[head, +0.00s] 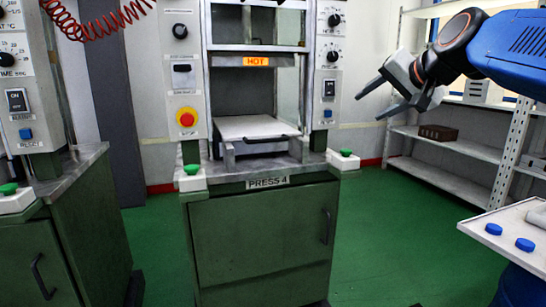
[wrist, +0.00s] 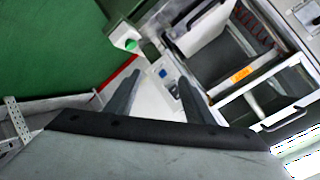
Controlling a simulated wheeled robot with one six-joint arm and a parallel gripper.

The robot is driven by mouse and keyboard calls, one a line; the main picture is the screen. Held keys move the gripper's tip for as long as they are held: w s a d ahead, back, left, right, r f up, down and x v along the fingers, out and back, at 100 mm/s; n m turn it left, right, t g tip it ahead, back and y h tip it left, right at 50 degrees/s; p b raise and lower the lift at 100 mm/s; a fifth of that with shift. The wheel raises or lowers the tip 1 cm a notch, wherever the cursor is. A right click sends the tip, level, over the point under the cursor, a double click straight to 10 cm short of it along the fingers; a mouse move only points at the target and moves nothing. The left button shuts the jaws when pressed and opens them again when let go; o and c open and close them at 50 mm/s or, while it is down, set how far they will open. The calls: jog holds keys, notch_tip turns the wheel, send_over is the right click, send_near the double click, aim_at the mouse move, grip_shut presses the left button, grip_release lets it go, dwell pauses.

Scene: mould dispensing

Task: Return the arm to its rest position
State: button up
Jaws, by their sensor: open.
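My gripper (head: 368,105) is at the upper right of the head view, at the end of my blue arm. It is open and empty, and its fingers point left towards the press. In the wrist view the two dark fingers (wrist: 155,95) stand apart with nothing between them. The green press marked PRESS 4 (head: 262,236) stands in the middle of the head view, left of my gripper. No contact between gripper and press shows.
A white tray (head: 480,226) with blue round pieces (head: 525,244) is at the lower right. A metal shelf (head: 460,148) with a brown box (head: 437,132) stands behind my arm. Another press (head: 75,225) is at the left. Green floor (head: 385,230) is free right of PRESS 4.

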jog(key=s+d+f+n+g+h, duration=0.1)
jog(key=s+f+n+g, duration=0.1)
jog(key=s+f, duration=0.7)
jog(key=s+d+f+n+g+h, duration=0.1)
jog(key=s+f+n+g, duration=0.1)
jog(key=s+f, duration=0.7)
jog(key=s+d+f+n+g+h, duration=0.1)
jog(key=s+f, duration=0.9)
jog(key=f, duration=1.1)
jog(key=shift+d+f+n+g+h, duration=0.35)
jog(key=shift+d+n+g, duration=0.2)
jog(key=shift+g, duration=0.45)
